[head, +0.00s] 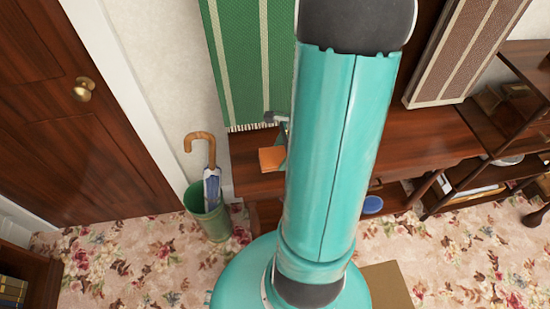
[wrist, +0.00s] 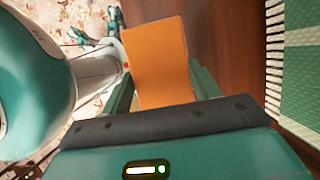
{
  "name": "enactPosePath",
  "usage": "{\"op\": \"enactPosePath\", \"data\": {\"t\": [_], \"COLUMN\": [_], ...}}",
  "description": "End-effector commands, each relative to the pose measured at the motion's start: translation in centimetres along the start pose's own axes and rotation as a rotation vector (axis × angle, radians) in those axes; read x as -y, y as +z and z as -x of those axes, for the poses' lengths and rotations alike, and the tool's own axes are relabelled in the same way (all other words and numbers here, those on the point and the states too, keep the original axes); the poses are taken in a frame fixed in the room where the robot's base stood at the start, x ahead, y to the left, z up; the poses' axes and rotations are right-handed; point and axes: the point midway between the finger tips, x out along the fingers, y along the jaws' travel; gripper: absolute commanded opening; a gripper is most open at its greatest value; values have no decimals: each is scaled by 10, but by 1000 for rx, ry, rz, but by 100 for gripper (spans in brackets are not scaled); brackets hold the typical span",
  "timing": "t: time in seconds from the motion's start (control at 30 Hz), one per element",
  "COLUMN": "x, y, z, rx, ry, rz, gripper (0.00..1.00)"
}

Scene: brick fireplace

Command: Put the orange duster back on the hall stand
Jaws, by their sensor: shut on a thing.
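The orange duster (head: 271,158) shows as a flat orange block left of my arm in the head view. It fills the space between my green fingers in the wrist view (wrist: 158,60). My gripper (wrist: 162,88) is shut on it. In the head view my arm hides most of the gripper. The hall stand (head: 420,135) is dark reddish-brown wood, and its top runs behind my arm. The duster appears over the left end of this top; I cannot tell whether it touches the wood.
A green bin (head: 212,222) with an umbrella (head: 210,170) stands on the floor left of the stand. A green striped textile (head: 250,60) hangs behind the gripper. A brown striped one (head: 465,50) hangs further right. A blue round object (head: 372,204) sits low right of my arm.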

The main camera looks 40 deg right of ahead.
Motion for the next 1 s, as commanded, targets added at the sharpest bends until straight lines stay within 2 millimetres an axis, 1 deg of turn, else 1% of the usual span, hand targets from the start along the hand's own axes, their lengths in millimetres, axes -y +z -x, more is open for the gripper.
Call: {"op": "enactPosePath", "data": {"t": [0.03, 0.1, 0.2, 0.37, 0.4, 0.5, 0.6, 1.0], "x": [6, 14, 22, 29, 31, 30, 30, 30], "y": [-1, -1, 0, -1, -1, -7, -11, -13], "z": [-9, -20, -31, -40, -44, -58, -68, -73], "rx": [0, 0, 1, 0, 0, 1, 1, -1], "ry": [3, 3, 2, 1, 2, 3, 1, 0], "rz": [0, 1, 2, 2, 2, 0, 0, 3], "gripper": [36, 36, 36, 36, 36, 36, 36, 36]}}
